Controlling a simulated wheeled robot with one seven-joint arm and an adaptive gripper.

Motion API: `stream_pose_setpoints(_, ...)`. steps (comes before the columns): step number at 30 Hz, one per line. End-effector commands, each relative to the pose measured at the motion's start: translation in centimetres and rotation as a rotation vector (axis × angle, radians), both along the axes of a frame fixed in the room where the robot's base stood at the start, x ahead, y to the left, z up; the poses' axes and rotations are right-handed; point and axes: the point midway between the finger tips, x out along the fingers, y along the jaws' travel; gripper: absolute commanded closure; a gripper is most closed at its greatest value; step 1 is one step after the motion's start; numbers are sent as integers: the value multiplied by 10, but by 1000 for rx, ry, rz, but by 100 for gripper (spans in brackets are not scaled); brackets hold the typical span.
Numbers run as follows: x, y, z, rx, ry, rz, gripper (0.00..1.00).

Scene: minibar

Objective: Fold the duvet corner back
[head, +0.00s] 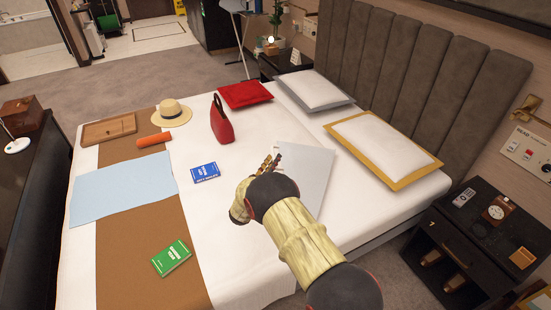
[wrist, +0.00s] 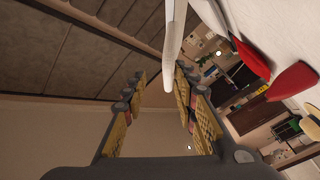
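The white duvet (head: 225,240) covers the bed. A pale grey-white flap (head: 312,165), apparently the duvet corner, shows beside my gripper (head: 269,164), below the pillows. My arm hides its lower left part. In the wrist view a thin white edge (wrist: 175,35), probably this flap seen edge-on, comes down between the fingertips of my gripper (wrist: 160,76), closer to the right one. The fingers stand apart with a clear gap. I see no firm grip on the flap, and cannot tell whether a finger touches it.
A red handbag (head: 221,121), blue book (head: 205,172), green book (head: 171,258), straw hat (head: 170,112) and light blue cloth (head: 122,190) lie on the bed. Pillows (head: 381,145) rest near the padded headboard (head: 410,65). A dark nightstand (head: 485,245) stands at the right.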

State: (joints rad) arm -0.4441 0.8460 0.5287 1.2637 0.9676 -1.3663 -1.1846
Motion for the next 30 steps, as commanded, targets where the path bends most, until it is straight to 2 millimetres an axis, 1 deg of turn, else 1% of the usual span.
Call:
stream_pose_setpoints(1, -9, 7, -1, -2, 2, 5, 72)
stream_pose_setpoints(6, -40, 24, -4, -1, 1, 3, 72)
stream_pose_setpoints(9, -56, 32, -6, -2, 2, 3, 72)
stream_pose_setpoints(13, -72, 40, -8, -1, 1, 2, 72)
stream_pose_setpoints(18, -82, 45, -9, 0, 0, 1, 72)
stream_pose_setpoints(26, -83, 46, -9, -1, 1, 1, 72)
stream_pose_setpoints(30, -83, 44, -11, -4, 7, -8, 79)
